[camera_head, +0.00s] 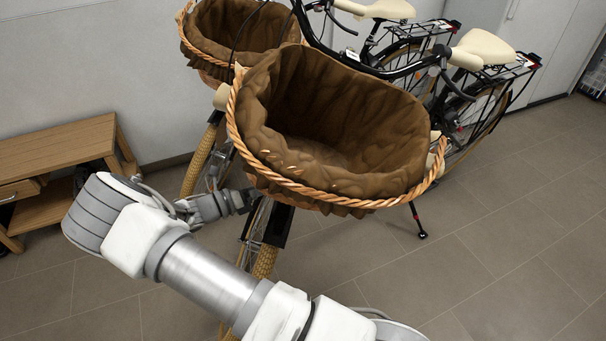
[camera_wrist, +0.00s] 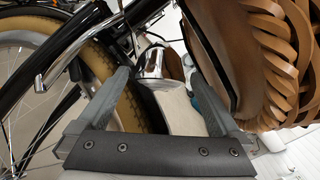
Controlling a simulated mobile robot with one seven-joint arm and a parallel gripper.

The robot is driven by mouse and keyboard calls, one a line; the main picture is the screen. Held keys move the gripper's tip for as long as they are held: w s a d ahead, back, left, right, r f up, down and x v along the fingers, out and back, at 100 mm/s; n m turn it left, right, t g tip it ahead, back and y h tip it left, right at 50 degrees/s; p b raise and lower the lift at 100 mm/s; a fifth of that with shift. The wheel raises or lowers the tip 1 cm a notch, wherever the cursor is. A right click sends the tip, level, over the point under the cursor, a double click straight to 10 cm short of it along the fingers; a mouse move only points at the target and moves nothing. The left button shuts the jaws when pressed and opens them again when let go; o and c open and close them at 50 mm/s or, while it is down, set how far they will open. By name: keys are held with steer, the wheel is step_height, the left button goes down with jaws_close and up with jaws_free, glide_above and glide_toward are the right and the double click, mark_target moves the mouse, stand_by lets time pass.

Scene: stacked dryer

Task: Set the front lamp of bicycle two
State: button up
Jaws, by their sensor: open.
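Two bicycles stand side by side; the nearer one carries a large wicker basket (camera_head: 330,190) with a brown lining. Which one is bicycle two I cannot tell. My gripper (camera_head: 248,200) is below the near basket, beside that bicycle's front fork and tyre. In the wrist view my gripper (camera_wrist: 160,80) is open, with its two fingers apart. Between and beyond the fingers is a chrome and cream rounded part (camera_wrist: 155,64), which looks like the front lamp. Whether the fingers touch it I cannot tell. The lamp is hidden in the head view.
The far bicycle's basket (camera_head: 240,35) is behind, near the wall. A front tyre (camera_wrist: 35,85) and black frame tubes are close to the left finger; wicker weave (camera_wrist: 285,60) is close on the right. A wooden bench (camera_head: 60,150) stands at left. Floor at right is clear.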

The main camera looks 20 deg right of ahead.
steer(key=d, duration=0.2)
steer(key=d+b, duration=0.1)
steer(key=d, duration=0.2)
steer(key=w+d, duration=0.1)
steer(key=d, duration=0.2)
steer(key=shift+d+b, duration=0.1)
steer(key=shift+b, duration=0.25)
steer(key=shift+c, duration=0.2)
jaws_close()
steer(key=shift+r, duration=0.1)
